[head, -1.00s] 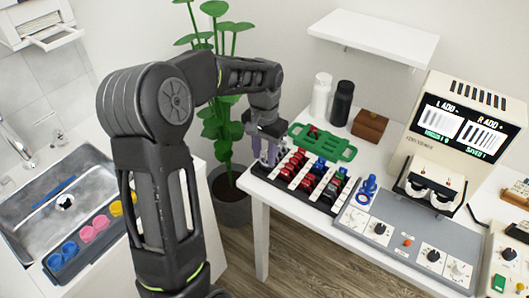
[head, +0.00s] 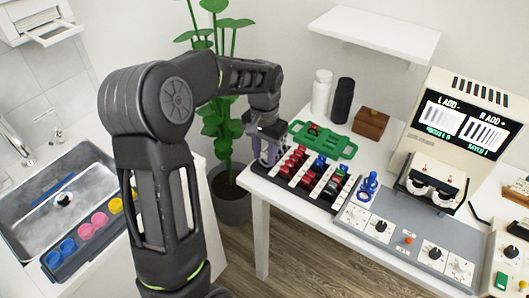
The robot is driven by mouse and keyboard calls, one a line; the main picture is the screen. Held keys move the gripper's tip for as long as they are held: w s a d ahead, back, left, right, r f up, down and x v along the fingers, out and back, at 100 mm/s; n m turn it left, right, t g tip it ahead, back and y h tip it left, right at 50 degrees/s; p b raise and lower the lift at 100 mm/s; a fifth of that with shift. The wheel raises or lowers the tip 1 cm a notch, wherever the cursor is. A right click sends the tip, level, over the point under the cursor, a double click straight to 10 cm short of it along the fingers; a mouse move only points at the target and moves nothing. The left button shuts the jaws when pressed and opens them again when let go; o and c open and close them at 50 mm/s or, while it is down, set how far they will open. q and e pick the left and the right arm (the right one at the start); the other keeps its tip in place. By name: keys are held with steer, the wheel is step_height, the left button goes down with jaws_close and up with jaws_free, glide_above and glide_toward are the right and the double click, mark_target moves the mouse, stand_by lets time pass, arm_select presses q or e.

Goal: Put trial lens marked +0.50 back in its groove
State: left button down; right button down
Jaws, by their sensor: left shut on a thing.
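The black lens rack (head: 323,204) with white strips stands on the white table and holds rows of red, blue and dark-rimmed trial lenses. My left gripper (head: 266,158) is at the rack's far left end, pointing down, with its fingers shut. The thing between them is largely hidden; it is probably a trial lens, but neither its colour nor a +0.50 mark can be read. I cannot tell whether it is above a groove or in one. My right gripper is not in view.
A green tray (head: 347,151) lies just behind the rack. A blue stand (head: 369,184) and the grey control panel (head: 390,250) are to its right. White (head: 321,92) and black (head: 343,99) bottles and a brown box (head: 370,123) stand behind. A plant (head: 222,120) is left of the table.

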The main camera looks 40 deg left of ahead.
arm_select(q)
steer(key=shift+f+b, duration=0.35)
steer(key=shift+f, duration=0.35)
steer(key=shift+f, duration=0.15)
steer(key=c, duration=0.9)
jaws_free()
steer(key=shift+r, duration=3.95)
steer(key=shift+s+f, duration=0.1)
